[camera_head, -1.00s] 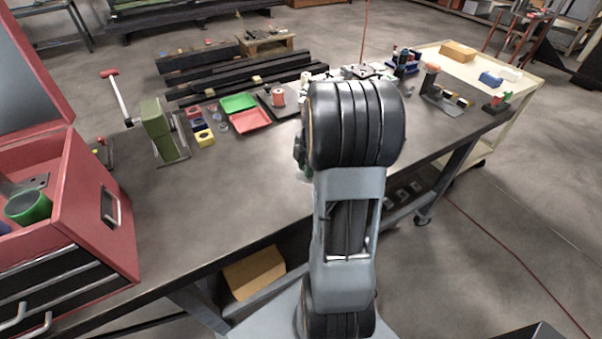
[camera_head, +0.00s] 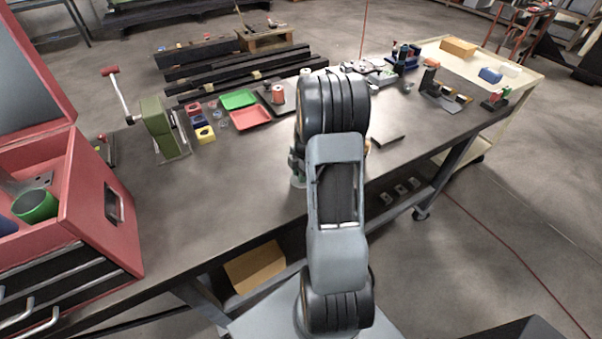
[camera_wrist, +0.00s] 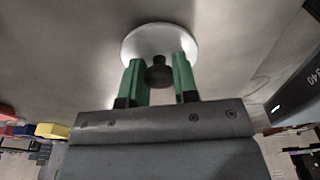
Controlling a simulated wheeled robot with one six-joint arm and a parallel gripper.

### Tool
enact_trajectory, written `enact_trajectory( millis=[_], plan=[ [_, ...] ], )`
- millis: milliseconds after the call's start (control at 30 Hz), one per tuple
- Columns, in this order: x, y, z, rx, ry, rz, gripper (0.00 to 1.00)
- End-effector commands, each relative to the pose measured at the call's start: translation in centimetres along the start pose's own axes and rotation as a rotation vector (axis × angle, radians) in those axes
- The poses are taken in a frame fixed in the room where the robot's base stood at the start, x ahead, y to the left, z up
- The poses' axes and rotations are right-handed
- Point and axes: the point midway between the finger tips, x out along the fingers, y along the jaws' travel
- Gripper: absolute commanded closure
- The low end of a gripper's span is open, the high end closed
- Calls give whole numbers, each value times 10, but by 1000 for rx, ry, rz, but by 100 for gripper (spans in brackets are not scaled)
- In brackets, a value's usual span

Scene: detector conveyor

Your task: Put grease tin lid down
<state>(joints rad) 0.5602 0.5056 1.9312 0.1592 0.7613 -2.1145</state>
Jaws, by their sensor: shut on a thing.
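The grease tin lid (camera_wrist: 160,38) is a round, pale disc with a dark knob (camera_wrist: 159,72) in the wrist view. My gripper (camera_wrist: 159,75) has its green fingers on either side of the knob and is shut on it. The lid is at or just above the grey bench top; I cannot tell whether it touches. In the head view my arm hides most of the gripper (camera_head: 295,160), and a pale rim of the lid (camera_head: 298,182) shows below it. I cannot make out the grease tin itself for certain.
The bench (camera_head: 215,205) is clear left of my gripper. A red toolbox (camera_head: 100,190) stands at the left, with a green press-like device (camera_head: 158,130) beyond it. Green (camera_head: 238,99) and red (camera_head: 250,118) trays lie behind. A dark flat plate (camera_head: 388,139) lies right of my arm.

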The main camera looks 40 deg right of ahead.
Motion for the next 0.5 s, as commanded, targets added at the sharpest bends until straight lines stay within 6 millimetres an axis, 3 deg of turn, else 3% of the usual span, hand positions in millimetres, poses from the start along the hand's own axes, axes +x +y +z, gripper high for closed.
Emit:
enact_trajectory(
  millis=[233, 267, 500],
  plan=[
    [5, 0, 0, 0, 0, 0, 95],
    [4, 0, 0, 0, 0, 0, 72],
    [3, 0, 0, 0, 0, 0, 49]
  ],
)
